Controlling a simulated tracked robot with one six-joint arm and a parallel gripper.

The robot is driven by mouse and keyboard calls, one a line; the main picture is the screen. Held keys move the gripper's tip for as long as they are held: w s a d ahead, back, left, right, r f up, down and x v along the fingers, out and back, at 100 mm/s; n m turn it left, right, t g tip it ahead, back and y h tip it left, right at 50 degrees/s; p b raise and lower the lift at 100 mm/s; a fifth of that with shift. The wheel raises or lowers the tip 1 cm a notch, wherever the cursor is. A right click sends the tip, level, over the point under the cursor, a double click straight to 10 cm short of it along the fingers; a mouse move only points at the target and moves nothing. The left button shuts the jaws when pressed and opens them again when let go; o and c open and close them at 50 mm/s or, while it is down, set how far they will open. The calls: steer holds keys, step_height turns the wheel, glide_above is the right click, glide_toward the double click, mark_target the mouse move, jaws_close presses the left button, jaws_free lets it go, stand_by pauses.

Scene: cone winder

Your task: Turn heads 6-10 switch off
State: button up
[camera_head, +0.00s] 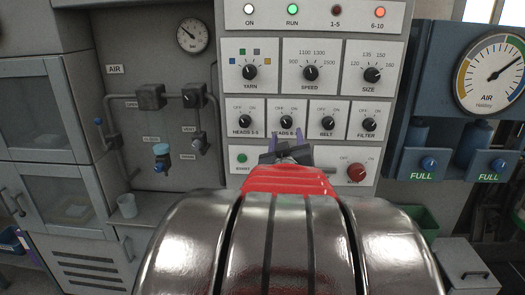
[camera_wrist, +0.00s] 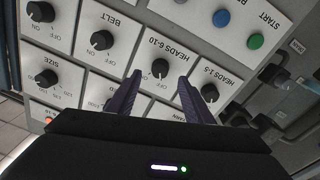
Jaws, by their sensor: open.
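The HEADS 6-10 switch (camera_head: 287,122) is a black rotary knob on a white plate, in the row of small knobs on the control panel. In the wrist view the knob (camera_wrist: 160,68) appears upside down, between and just beyond my fingertips. My gripper (camera_head: 285,144) is open and empty, its purple fingers just below that knob in the head view. In the wrist view my gripper (camera_wrist: 160,82) has one finger on either side of the knob's line, apart from it. I cannot tell clearly which way its pointer faces. The 6-10 lamp (camera_head: 379,12) glows orange-red.
The HEADS 1-5 knob (camera_head: 245,121) and BELT knob (camera_head: 327,123) stand close on either side. SPEED (camera_head: 309,73) is above. Air pipes (camera_head: 120,150) lie left of the panel.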

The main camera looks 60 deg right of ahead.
steer(key=v, duration=0.7)
steer(key=shift+s+f, duration=0.1)
steer(key=shift+f, duration=0.05)
steer(key=w+a+f+n+y, duration=0.3)
steer(key=w+a+f+y, duration=0.2)
steer(key=w+a+f, duration=0.35)
steer(key=w+a+f+n+y, duration=0.2)
steer(key=w+a+f+y, duration=0.35)
steer(key=a+f, duration=0.5)
steer(key=s+a+r+n+y, duration=0.1)
steer(key=s+a+y, duration=0.1)
steer(key=a, duration=0.7)
steer(key=s+a+r+n+g+y, duration=0.1)
steer(key=s+a+r+n+y, duration=0.1)
steer(key=a, duration=0.7)
steer(key=s+a+r+n+g+y, duration=0.1)
steer(key=s+a+r+y, duration=0.1)
steer(key=a, duration=0.7)
steer(key=shift+s+a, duration=0.35)
steer(key=shift+s, duration=0.55)
steer(key=shift+d, duration=0.1)
